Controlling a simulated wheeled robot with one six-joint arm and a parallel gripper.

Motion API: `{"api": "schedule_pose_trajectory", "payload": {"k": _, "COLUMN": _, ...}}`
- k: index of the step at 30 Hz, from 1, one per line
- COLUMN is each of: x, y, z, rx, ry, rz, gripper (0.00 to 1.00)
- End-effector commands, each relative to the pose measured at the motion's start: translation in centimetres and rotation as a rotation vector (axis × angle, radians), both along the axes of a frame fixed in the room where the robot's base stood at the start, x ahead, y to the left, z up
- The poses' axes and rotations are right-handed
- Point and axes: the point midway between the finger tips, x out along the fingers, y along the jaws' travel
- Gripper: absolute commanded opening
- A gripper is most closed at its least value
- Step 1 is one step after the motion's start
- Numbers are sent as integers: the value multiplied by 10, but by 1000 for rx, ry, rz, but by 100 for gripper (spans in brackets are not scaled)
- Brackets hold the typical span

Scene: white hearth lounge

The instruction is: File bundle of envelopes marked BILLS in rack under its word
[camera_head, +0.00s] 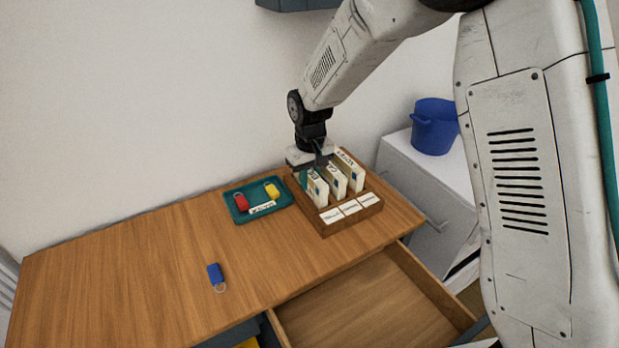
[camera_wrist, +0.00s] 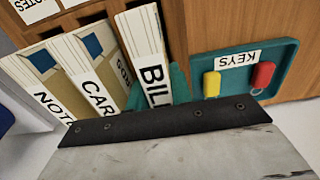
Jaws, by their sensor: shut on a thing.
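The BILLS bundle (camera_head: 319,192) is a cream stack of envelopes at the left end of the wooden rack (camera_head: 326,229), behind the leftmost front label. My gripper (camera_head: 316,170) is over its top and shut on it. In the wrist view the bundle (camera_wrist: 145,38) shows "BIL", the rest hidden behind my gripper. It stands at or in the left slot; its bottom is hidden, so I cannot tell whether it touches the rack floor. The CARDS bundle (camera_wrist: 95,72) and NOTES bundle (camera_wrist: 45,88) stand in the neighbouring slots.
A teal KEYS tray (camera_head: 237,213) holds a red and a yellow key tag, left of the rack. A blue key tag (camera_head: 215,273) lies on the wooden desk (camera_head: 130,275). An open drawer (camera_head: 365,305) juts out in front. A blue pot (camera_head: 434,130) stands behind right.

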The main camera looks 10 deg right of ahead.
Motion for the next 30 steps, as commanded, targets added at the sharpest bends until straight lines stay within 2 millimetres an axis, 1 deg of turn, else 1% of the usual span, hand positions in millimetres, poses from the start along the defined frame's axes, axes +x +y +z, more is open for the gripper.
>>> {"api": "schedule_pose_trajectory", "payload": {"k": 1, "x": 0, "y": 0, "z": -2, "rx": 0, "ry": 1, "rz": 0, "gripper": 24}}
{"api": "schedule_pose_trajectory", "payload": {"k": 2, "x": 0, "y": 0, "z": -1, "rx": 0, "ry": 1, "rz": 0, "gripper": 33}}
{"api": "schedule_pose_trajectory", "payload": {"k": 3, "x": 0, "y": 0, "z": -1, "rx": 0, "ry": 1, "rz": 0, "gripper": 43}}
{"api": "schedule_pose_trajectory", "payload": {"k": 11, "x": 0, "y": 0, "z": -1, "rx": 0, "ry": 0, "rz": 0, "gripper": 43}}
{"api": "schedule_pose_trajectory", "payload": {"k": 14, "x": 0, "y": 0, "z": 4, "rx": 1, "ry": -2, "rz": 0, "gripper": 43}}
{"api": "schedule_pose_trajectory", "payload": {"k": 17, "x": 1, "y": 0, "z": 16, "rx": 1, "ry": -3, "rz": 0, "gripper": 43}}
{"api": "schedule_pose_trajectory", "payload": {"k": 27, "x": 1, "y": 0, "z": 88, "rx": 2, "ry": -4, "rz": 0, "gripper": 43}}
{"api": "schedule_pose_trajectory", "payload": {"k": 30, "x": 0, "y": 0, "z": 104, "rx": 1, "ry": -3, "rz": 0, "gripper": 43}}
